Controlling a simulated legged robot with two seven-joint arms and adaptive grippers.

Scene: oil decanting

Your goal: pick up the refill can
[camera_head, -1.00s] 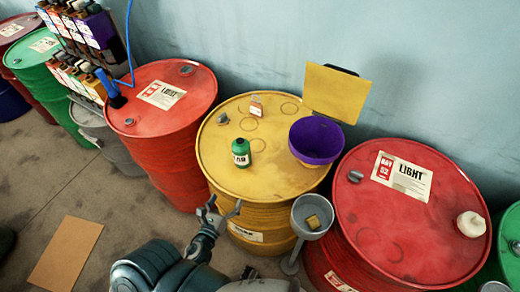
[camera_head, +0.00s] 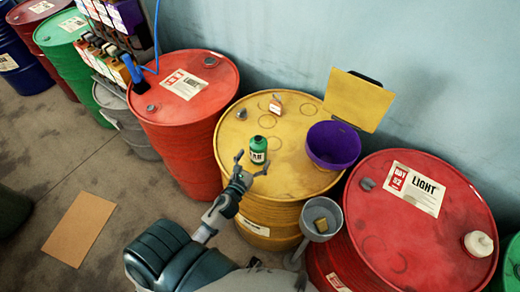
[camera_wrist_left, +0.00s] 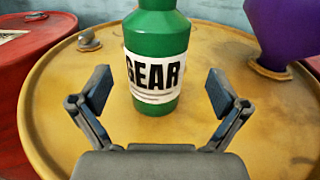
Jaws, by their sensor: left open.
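A green bottle (camera_head: 258,151) with a white label stands upright on top of the yellow drum (camera_head: 290,184). In the left wrist view the green bottle (camera_wrist_left: 157,55) reads "GEAR" and stands just beyond my fingers, centred between them. My left gripper (camera_head: 252,167) is open and empty, at the near edge of the drum top in front of the bottle. In the left wrist view its two fingers (camera_wrist_left: 160,92) are spread wide, with a gap to the bottle on each side. My right gripper is not seen.
A red drum (camera_head: 420,220) with a white-capped container (camera_head: 478,244) is at right. Another red drum (camera_head: 185,95) is at left. A grey funnel-like stand (camera_head: 321,218) is in front.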

